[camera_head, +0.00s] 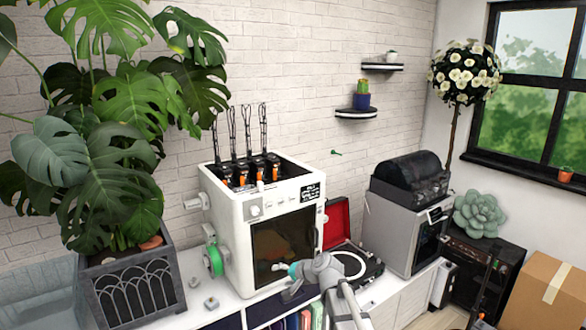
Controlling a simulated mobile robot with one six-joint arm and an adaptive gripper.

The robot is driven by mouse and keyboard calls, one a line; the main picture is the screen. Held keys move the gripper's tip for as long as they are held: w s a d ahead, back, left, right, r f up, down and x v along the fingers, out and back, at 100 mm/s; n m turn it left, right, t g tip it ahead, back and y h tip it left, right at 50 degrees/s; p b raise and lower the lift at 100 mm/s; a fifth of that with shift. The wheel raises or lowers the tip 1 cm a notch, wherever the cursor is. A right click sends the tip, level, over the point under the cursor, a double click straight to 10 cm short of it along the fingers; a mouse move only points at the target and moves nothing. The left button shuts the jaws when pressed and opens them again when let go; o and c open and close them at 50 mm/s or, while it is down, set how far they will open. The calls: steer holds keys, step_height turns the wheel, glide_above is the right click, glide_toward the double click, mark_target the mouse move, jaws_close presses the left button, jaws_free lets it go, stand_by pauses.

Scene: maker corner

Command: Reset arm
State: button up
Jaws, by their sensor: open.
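My arm rises from the bottom of the view, grey with a teal cap, and bends in front of the white 3D printer (226,240). My gripper (290,291) is at the left end of the arm, low in front of the printer's dark door and above the cabinet top. It looks small and is partly merged with the arm links. It appears open, and I see nothing held in it.
A record player (352,264) with a red lid stands right of the printer. A large potted plant (123,285) fills the left. A cardboard box (541,294) is at the lower right.

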steer(key=s+d+f+n+g+h, duration=0.2)
steer(key=s+d+f+g+h, duration=0.1)
steer(key=s+d, duration=0.7)
steer(key=s+d+f+n+g+h, duration=0.2)
steer(key=s+d+f+h, duration=0.3)
steer(key=s+d, duration=0.5)
steer(key=shift+s+d+n+g+h, duration=0.15)
steer(key=shift+s+n+g+h, duration=0.3)
steer(key=shift+s+g, duration=0.5)
